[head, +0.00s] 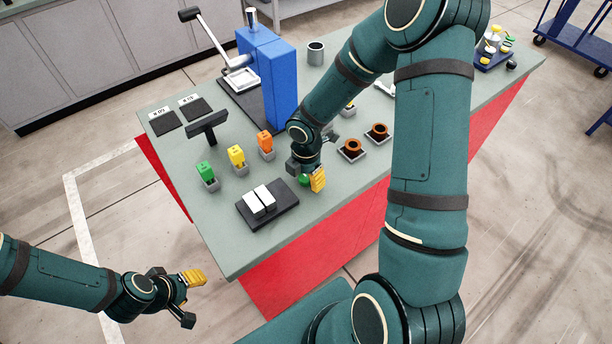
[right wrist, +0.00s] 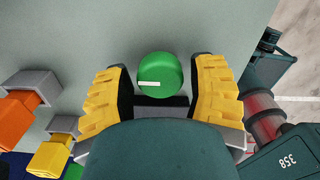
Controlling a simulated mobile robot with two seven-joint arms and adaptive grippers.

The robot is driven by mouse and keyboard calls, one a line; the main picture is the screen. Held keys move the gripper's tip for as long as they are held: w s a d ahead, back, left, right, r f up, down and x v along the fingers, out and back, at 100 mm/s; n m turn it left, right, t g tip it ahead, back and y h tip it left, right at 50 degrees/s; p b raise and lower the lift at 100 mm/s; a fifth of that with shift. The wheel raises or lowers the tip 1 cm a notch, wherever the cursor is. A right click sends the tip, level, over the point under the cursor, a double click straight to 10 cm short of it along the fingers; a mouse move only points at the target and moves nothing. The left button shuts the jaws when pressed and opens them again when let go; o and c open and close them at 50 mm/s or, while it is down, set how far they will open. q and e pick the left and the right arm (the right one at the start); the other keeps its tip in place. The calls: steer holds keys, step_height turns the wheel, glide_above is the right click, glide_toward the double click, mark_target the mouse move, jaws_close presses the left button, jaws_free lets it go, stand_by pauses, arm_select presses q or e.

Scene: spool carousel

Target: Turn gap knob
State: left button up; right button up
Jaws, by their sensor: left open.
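The green round knob (right wrist: 160,75) with a white pointer line shows in the right wrist view, its line pointing to the left. In the head view the knob (head: 304,181) is partly hidden by my right gripper (head: 306,176). In the right wrist view my right gripper (right wrist: 161,82) is open, with one yellow-backed finger on each side of the knob. A narrow gap shows between the knob and each finger. My left gripper (head: 192,299) is open and empty, off the table at the lower left of the head view.
A black plate with two white blocks (head: 259,201) lies left of the knob on the grey-green table (head: 330,205). Green (head: 205,170), yellow (head: 236,155) and orange (head: 265,142) blocks stand in holders behind it. A blue press (head: 268,75) stands farther back. Two brown spools (head: 351,147) sit to the right.

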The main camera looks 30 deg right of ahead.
steer(key=c, duration=0.7)
